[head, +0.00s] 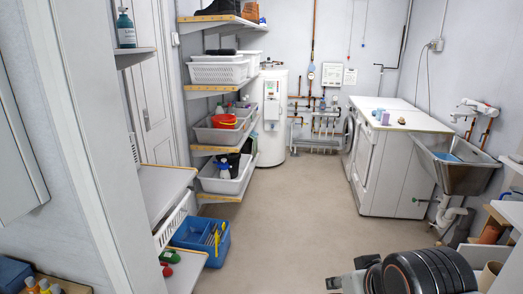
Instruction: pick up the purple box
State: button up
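The purple box (385,118) is small and stands upright on the white top of the washing machines at the right. A light blue item (379,114) stands close beside it on the left. My arm shows as dark rounded segments at the bottom right, low in front and well apart from the box. Grey parts at its left end look like my gripper (350,272). They are cut by the lower picture edge, so I cannot tell how far apart the fingers are. Nothing is seen held there.
A metal sink (455,165) hangs right of the machines. Shelves with white baskets (220,70) line the left wall, and a blue crate (202,240) sits low at left. A white water heater (272,118) stands behind. The middle floor (275,220) is clear.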

aim_at(385, 116)
jog(key=i+j+z, duration=0.1)
jog(key=i, duration=0.35)
jog(key=i+j+z, duration=0.1)
jog(key=i, duration=0.35)
jog(key=i+j, duration=0.3)
jog(key=i, duration=0.15)
jog(key=i+z, duration=0.3)
jog(key=i, duration=0.15)
jog(key=i+z, duration=0.25)
jog(key=i, duration=0.25)
jog(key=i+j+z, duration=0.1)
jog(key=i+z, duration=0.2)
jog(key=i, duration=0.15)
jog(key=i+j+z, duration=0.3)
jog(key=i, duration=0.15)
